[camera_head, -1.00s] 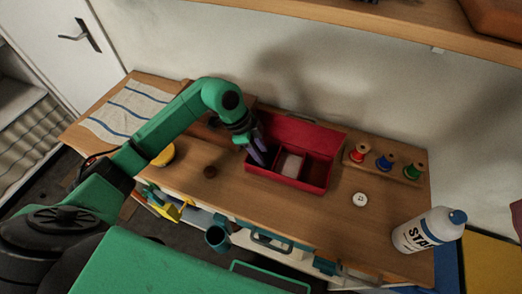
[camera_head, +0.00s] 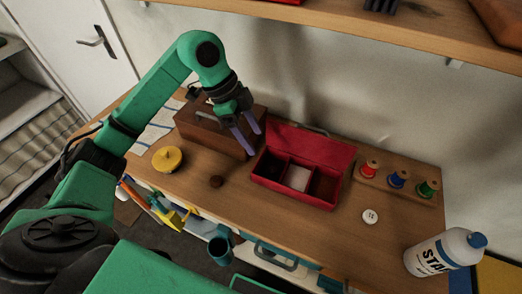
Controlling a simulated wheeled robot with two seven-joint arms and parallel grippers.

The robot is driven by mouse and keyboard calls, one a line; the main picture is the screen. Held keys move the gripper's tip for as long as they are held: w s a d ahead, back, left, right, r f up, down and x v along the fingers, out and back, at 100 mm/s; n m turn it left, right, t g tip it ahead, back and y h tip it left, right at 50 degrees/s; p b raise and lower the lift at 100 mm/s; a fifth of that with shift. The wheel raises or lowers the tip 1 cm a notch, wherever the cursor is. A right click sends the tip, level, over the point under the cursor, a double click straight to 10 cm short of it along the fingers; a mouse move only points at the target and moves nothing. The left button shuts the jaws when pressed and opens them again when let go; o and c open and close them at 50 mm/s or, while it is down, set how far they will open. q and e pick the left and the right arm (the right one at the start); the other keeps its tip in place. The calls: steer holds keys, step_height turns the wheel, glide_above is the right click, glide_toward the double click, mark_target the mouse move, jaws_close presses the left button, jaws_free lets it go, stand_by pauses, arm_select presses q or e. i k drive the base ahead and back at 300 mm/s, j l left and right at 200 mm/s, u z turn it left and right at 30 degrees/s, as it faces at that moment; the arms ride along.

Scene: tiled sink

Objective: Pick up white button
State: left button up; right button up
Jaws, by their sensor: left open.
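The white button (camera_head: 370,216) is round with small holes and lies flat on the wooden table (camera_head: 320,232), right of the red box. My left gripper (camera_head: 248,142) has purple fingers, is open and empty, and is raised in front of the brown wooden box, left of the red box and well away from the white button. The red box (camera_head: 322,152) has its lid up and several compartments; a pale item (camera_head: 298,178) lies in the middle one. My right gripper is not in view.
Spools of red, blue and green thread (camera_head: 398,180) stand on a rack at the back right. A brown button (camera_head: 216,182), a yellow round tin (camera_head: 168,159) and a brown box (camera_head: 210,125) are at left.

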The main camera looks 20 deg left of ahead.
mark_target(370, 216)
steer(key=k, duration=1.5)
